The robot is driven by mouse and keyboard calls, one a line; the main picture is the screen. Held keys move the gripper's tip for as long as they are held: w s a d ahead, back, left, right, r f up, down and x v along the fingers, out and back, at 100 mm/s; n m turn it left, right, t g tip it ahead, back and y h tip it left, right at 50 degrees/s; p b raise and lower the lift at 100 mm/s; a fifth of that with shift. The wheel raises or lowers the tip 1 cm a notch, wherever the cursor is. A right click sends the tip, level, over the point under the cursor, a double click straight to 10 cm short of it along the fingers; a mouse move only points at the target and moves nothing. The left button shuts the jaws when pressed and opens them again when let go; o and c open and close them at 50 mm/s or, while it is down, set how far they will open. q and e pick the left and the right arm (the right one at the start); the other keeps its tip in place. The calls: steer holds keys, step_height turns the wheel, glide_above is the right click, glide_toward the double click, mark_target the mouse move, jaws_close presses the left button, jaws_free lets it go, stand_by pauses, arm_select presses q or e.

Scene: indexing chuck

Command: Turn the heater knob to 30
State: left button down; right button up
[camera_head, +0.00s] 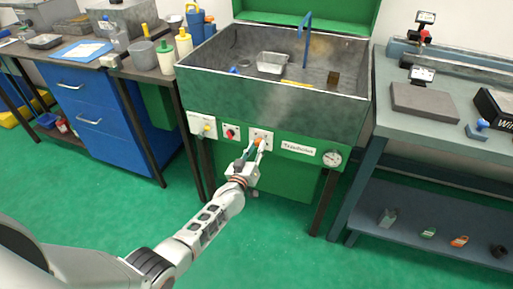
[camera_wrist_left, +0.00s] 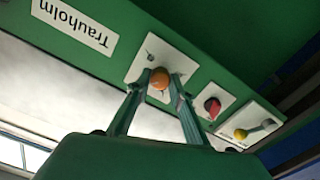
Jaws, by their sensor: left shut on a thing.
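An orange knob (camera_wrist_left: 158,77) sits on a white plate (camera_wrist_left: 147,57) on the green front panel of the washing tank. My left gripper (camera_head: 257,146) has reached the panel from below and is shut on this knob, with one finger on each side of it in the left wrist view. The plate's scale marks are too small to read. A red knob (camera_head: 230,133) and a yellow lever (camera_head: 206,128) sit on separate plates to the left in the head view. My right gripper is not in view.
A round dial gauge (camera_head: 332,158) and a "Trauholm" label (camera_head: 298,149) are to the right on the panel. The tank (camera_head: 270,105) stands open above. A blue cabinet (camera_head: 110,120) is at left and a grey bench (camera_head: 430,125) at right. The green floor in front is clear.

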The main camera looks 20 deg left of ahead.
arm_select(q)
steer(key=c, duration=1.8)
jaws_free()
steer(key=s, duration=1.2)
steer(key=shift+a, duration=0.2)
